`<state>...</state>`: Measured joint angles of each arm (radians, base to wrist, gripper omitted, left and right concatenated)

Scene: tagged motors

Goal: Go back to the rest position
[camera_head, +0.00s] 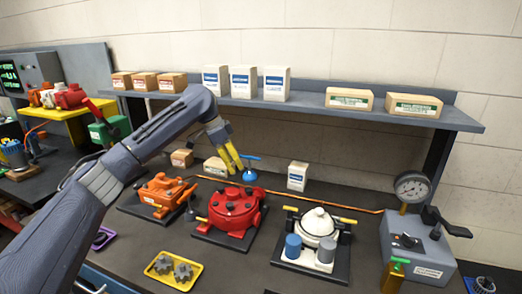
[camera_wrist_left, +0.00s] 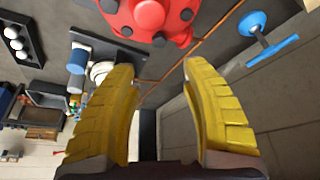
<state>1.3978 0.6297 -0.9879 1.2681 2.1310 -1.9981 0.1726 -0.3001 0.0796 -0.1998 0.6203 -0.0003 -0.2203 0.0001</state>
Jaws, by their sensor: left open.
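My left gripper (camera_head: 231,158) has yellow fingers and hangs above the back of the bench, behind the red motor (camera_head: 236,208). In the left wrist view the gripper (camera_wrist_left: 160,72) is open, with nothing between the fingers. The red motor (camera_wrist_left: 150,14) shows there at the top edge, apart from the fingers. An orange motor (camera_head: 163,192) stands on the left and a white-topped motor (camera_head: 318,226) on the right, each on a dark plate. My right gripper is not in view.
A blue-handled valve (camera_head: 249,175) stands close to the left fingers. A shelf (camera_head: 310,103) with several boxes runs above the bench. A yellow tray (camera_head: 160,279) with gears lies in front. A gauge unit (camera_head: 420,247) stands at right.

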